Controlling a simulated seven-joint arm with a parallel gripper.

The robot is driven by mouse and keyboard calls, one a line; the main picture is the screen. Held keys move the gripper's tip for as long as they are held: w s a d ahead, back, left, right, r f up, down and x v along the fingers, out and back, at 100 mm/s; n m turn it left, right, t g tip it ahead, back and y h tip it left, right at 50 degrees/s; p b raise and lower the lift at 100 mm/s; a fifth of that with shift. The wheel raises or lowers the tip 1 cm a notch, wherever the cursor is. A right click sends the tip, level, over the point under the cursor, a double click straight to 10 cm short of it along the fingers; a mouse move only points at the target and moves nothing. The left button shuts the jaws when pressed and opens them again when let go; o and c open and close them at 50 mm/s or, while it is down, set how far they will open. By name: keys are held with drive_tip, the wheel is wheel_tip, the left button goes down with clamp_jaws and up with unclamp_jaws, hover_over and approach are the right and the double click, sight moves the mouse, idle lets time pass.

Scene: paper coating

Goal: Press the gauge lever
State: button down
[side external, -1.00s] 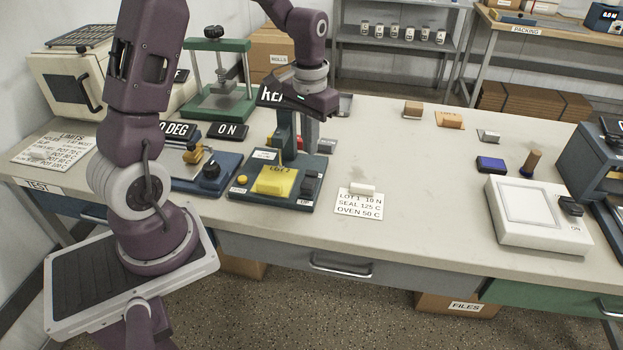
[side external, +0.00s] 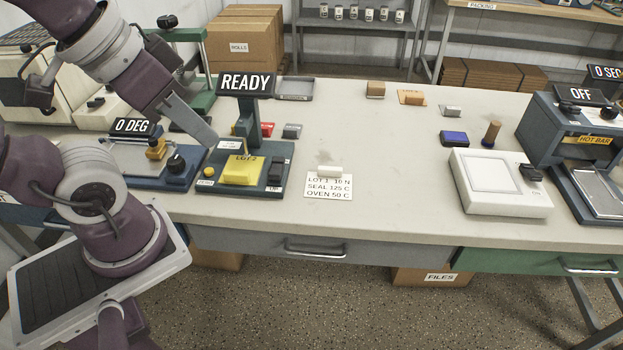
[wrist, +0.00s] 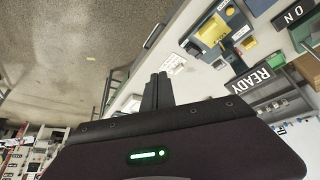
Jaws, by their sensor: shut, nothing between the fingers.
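The gauge (side external: 262,184) is a blue base on the bench with a post and a READY display (side external: 246,83). A yellow LOT 2 piece (side external: 243,171) lies on it, and a dark block (side external: 277,171) is at its right side. I cannot tell which part is the lever. My gripper (side external: 212,142) is shut and empty; its fingers slant down and overlap the gauge's left back corner in the side view. Contact cannot be told.
A 0 DEG tester (side external: 165,170) with a yellow clamp stands left of the gauge. A lot card (side external: 328,190) with a white block lies right of it. A white sealed-looking box (side external: 500,182) and hot bar unit (side external: 570,140) stand farther right.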

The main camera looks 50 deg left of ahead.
drive_tip(key=w+a+n+g, duration=0.1)
drive_tip(key=w+n, duration=0.3)
drive_tip(key=n, duration=0.1)
drive_tip(key=n+g, duration=0.5)
drive_tip(key=n, duration=1.7)
hover_over(273, 174)
wheel_tip(273, 174, down, 8)
drive_tip(key=shift+a+f, duration=0.1)
drive_tip(key=shift+f, duration=0.05)
drive_tip(key=shift+f, duration=0.1)
wheel_tip(273, 174, down, 14)
drive_tip(key=shift+r, duration=0.1)
